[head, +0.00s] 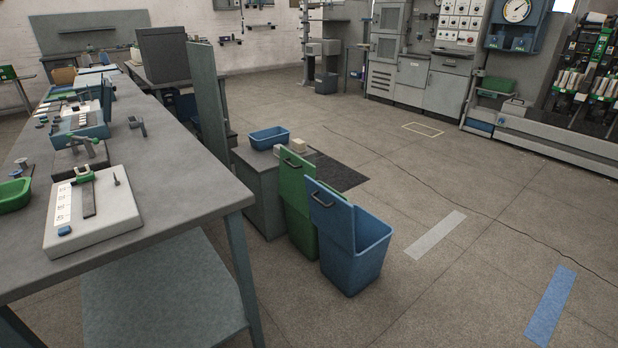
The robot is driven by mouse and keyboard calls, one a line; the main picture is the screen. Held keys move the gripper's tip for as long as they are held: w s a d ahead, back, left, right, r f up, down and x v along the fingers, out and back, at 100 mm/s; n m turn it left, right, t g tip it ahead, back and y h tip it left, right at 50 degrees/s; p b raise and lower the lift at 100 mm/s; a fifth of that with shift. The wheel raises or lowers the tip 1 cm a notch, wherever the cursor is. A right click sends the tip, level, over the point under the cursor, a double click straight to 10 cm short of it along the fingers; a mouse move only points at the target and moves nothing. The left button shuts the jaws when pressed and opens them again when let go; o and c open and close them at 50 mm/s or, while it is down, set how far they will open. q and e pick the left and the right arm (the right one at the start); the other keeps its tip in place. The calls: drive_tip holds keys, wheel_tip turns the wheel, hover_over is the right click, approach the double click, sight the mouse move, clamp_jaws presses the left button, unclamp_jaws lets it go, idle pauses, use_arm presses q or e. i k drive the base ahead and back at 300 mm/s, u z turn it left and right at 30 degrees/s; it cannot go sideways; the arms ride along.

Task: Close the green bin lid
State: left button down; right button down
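The green bin (301,222) stands on the floor at the middle of the head view, to the right of the workbench. Its green lid (293,184) stands upright, raised open, with a dark handle near its top edge. The blue bin beside it partly hides the green bin's body and opening. Neither of my grippers shows in the head view.
The blue bin (366,254) stands close at the right, its blue lid (330,212) also upright. A grey cabinet (258,190) with a blue tray (269,138) on top is behind. A grey workbench (172,178) fills the left. Floor to the right is clear.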

sight(291, 183)
drive_tip(key=z, duration=0.7)
drive_tip(key=i, duration=1.25)
drive_tip(key=u, duration=0.05)
